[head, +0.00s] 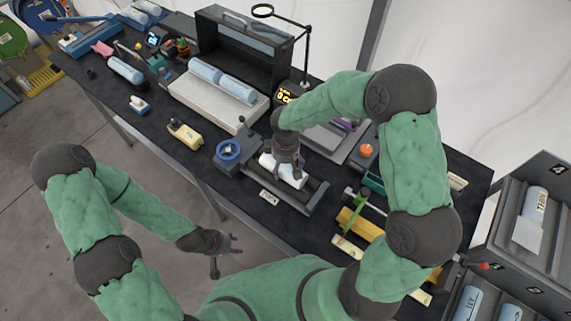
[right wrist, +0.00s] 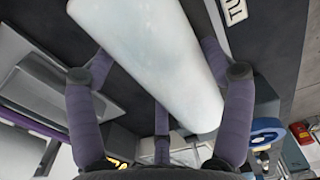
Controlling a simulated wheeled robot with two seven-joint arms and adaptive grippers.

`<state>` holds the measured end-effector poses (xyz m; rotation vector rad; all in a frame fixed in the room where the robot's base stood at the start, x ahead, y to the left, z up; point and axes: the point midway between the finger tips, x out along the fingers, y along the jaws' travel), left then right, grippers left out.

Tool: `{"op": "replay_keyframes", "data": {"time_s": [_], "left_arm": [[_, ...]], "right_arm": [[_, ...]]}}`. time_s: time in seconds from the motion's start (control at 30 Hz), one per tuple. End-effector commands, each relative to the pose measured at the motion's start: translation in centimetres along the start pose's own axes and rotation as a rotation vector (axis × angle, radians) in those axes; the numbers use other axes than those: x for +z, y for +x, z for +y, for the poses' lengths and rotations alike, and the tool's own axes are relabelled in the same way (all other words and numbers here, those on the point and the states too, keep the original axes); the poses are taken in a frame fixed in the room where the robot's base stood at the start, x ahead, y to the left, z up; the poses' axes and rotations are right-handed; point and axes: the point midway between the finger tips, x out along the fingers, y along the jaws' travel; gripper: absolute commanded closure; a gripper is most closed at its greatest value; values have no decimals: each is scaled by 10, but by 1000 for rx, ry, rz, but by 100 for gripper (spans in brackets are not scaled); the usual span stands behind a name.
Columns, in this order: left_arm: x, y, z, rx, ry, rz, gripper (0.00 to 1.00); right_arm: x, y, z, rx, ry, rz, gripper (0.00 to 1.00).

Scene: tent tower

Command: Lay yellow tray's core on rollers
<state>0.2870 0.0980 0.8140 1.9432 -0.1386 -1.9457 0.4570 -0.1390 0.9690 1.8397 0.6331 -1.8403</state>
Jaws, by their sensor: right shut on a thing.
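A thick white core (head: 293,178) is in my right gripper (head: 287,166), over the roller stand (head: 312,200) in the head view. I cannot tell if it touches the rollers. The white core (right wrist: 150,55) fills the right wrist view diagonally. My right gripper's fingers (right wrist: 162,78) are around it, shut on it. A yellow tray (head: 360,223) lies on the bench to the right of the stand, partly behind my right arm. My left gripper (head: 226,254) is open and empty, off the bench's near edge.
A grey device with a blue ring (head: 229,149) stands just left of the rollers. A yellow block-like item (head: 185,134) lies further left. A magnifier lamp (head: 306,55) and a white bed with blue rolls (head: 221,98) are behind. A numbered rack (head: 520,215) stands at right.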

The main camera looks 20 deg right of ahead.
Motion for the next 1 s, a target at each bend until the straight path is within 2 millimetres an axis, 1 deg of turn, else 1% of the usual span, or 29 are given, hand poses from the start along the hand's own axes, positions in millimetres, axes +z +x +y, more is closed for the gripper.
{"op": "replay_keyframes", "data": {"time_s": [0.13, 0.17, 0.2, 0.53, 0.67, 0.77, 0.87, 1.0], "left_arm": [[0, 2, -1, 0, 0, 0, 60], [0, 1, 0, 0, 0, 0, 60], [0, 1, 0, 0, 0, 0, 60], [0, 1, 0, 0, 0, 0, 60], [0, 1, 0, 0, 0, 0, 60], [0, 1, 0, 0, 0, 0, 60], [0, 1, 0, 0, 0, 0, 60], [0, 1, 0, 0, 0, 0, 60]], "right_arm": [[-1, 1, 1, 1, 1, 2, 71], [0, 1, 0, 1, 1, 2, 11], [0, 1, 0, 1, 1, 2, 0], [0, 2, 0, -1, 0, -1, 0], [0, -3, 0, 1, 0, 1, 0], [-1, -14, 0, 2, 0, 2, 0], [-1, -31, 1, 2, 1, 3, 0], [-1, -60, 1, 3, 1, 5, 0]]}}
